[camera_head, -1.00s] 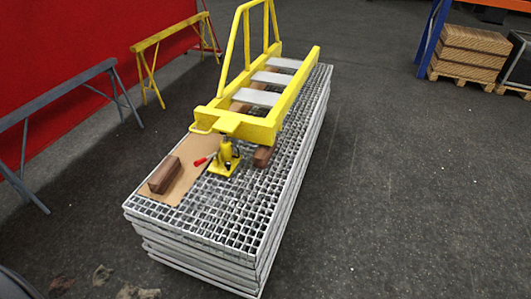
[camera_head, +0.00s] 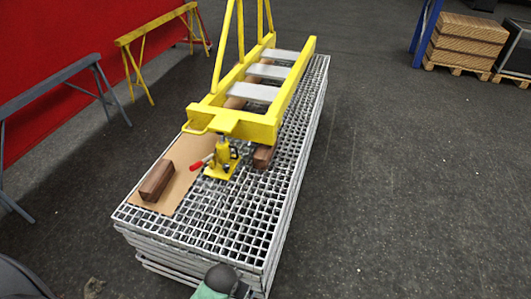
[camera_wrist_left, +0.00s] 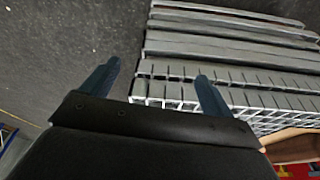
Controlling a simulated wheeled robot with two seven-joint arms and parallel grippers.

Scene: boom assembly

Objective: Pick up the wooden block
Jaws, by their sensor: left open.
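The wooden block (camera_head: 157,181) is a brown, squared bar lying on a cardboard sheet (camera_head: 187,183) on top of the grating stack, in the head view. Nothing holds it. My left gripper (camera_wrist_left: 157,86) is open and empty in the left wrist view, with its two dark fingers apart by the layered side of the grating stack (camera_wrist_left: 220,48). My right gripper is not seen.
A yellow bottle jack (camera_head: 221,160) with a red handle stands close right of the block, under the yellow boom frame (camera_head: 262,126). Another wooden piece (camera_head: 263,156) lies under the boom. Trestles (camera_head: 77,76) stand at the left. Floor (camera_head: 410,190) right of the stack is clear.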

